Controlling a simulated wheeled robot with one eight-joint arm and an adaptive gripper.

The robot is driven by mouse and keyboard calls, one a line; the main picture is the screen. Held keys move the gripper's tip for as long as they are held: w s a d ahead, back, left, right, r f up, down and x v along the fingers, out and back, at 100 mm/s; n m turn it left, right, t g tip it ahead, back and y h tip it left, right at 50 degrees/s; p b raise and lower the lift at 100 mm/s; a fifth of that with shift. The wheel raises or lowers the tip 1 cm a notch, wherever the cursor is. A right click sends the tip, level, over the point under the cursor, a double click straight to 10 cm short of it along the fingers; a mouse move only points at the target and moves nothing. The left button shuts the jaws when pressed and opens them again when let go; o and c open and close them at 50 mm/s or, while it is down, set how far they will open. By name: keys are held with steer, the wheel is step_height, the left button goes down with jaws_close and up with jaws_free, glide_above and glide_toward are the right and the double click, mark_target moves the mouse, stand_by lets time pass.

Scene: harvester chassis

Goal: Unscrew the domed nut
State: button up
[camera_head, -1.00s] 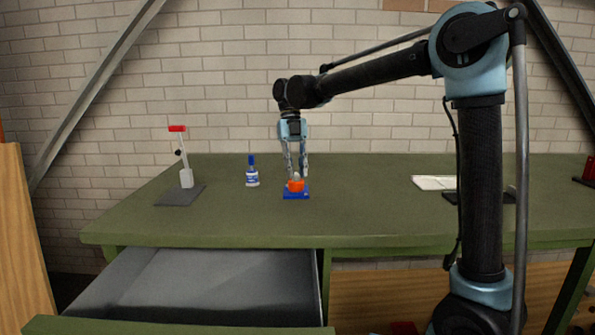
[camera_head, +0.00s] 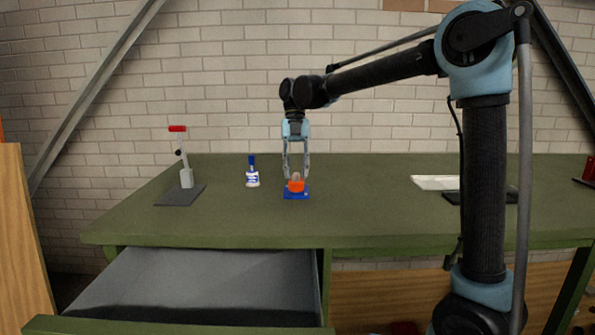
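The domed nut (camera_head: 296,176) is a small pale grey piece on top of an orange block (camera_head: 296,186). The block sits on a blue base plate (camera_head: 291,195) on the green workbench. My gripper (camera_head: 296,175) points straight down over it. Its two fingers stand apart, one on each side of the nut, with their tips around the nut's height. The view is too small to tell whether the fingers touch the nut.
A small white bottle with a blue cap (camera_head: 252,172) stands to the left. A red-handled lever tool (camera_head: 186,178) on a dark plate is further left. A white flat item (camera_head: 436,183) lies to the right. A drawer (camera_head: 200,285) is open in front.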

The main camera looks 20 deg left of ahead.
steer(key=shift+m+y, duration=0.4)
steer(key=shift+m, duration=0.7)
steer(key=shift+d+m+y, duration=0.1)
steer(key=shift+m+y, duration=0.4)
steer(key=shift+m, duration=0.6)
steer(key=m+y, duration=0.1)
steer(key=m, duration=0.2)
steer(key=m+y, duration=0.1)
steer(key=m, duration=0.1)
steer(key=m+t, duration=0.1)
steer(key=m, duration=0.2)
steer(key=shift+y, duration=0.4)
steer(key=shift+m, duration=0.3)
